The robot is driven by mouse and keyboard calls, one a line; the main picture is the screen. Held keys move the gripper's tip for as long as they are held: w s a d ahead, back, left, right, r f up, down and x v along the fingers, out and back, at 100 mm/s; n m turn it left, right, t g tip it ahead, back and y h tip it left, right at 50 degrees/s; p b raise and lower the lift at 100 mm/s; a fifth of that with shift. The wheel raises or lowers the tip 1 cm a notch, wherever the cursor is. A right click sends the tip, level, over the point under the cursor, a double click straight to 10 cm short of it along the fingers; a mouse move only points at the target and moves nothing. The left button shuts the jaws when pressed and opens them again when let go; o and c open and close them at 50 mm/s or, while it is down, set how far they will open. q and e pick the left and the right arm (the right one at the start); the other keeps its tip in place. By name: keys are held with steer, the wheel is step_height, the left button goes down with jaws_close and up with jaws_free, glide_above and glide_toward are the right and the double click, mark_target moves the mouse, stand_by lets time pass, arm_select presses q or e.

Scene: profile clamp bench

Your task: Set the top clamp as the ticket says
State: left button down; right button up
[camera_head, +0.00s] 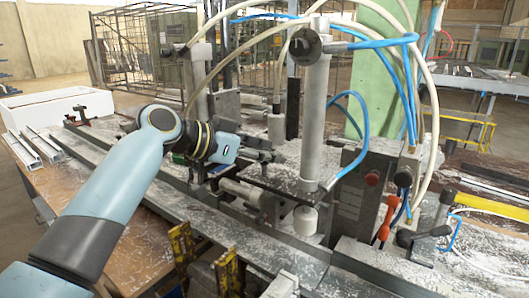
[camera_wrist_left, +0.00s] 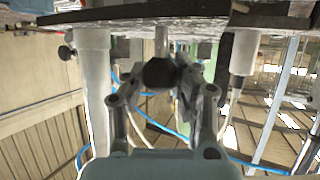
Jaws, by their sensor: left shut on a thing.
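My left gripper (camera_head: 262,154) reaches in from the left among the clamp cylinders, below and left of the large upright cylinder (camera_head: 316,110). That cylinder has a black knob (camera_head: 305,46) near its top and a white foot (camera_head: 306,221) below the dark plate. In the left wrist view, the gripper (camera_wrist_left: 160,88) is shut on a dark knob (camera_wrist_left: 158,72) with a pale stem behind it. In the head view the held knob is mostly hidden. I cannot tell which clamp it belongs to. No readable ticket shows. My right gripper is not in view.
A green post (camera_head: 378,70) and a valve block with a red knob (camera_head: 372,178) stand to the right. A red lever (camera_head: 385,222) and black lever (camera_head: 425,236) are at the front right. Blue and clear hoses loop overhead. Yellow uprights (camera_head: 182,243) stand in front of the profile rail.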

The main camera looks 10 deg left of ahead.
arm_select(q)
step_height(320, 180, up, 4)
steer(key=shift+f+p, duration=0.1)
steer(key=shift+p, duration=0.95)
steer(key=shift+w, duration=0.1)
steer(key=c, duration=1)
jaws_free()
steer(key=shift+f, duration=0.1)
steer(key=shift+a, duration=0.15)
steer(key=v, duration=1.2)
steer(key=shift+f, duration=0.15)
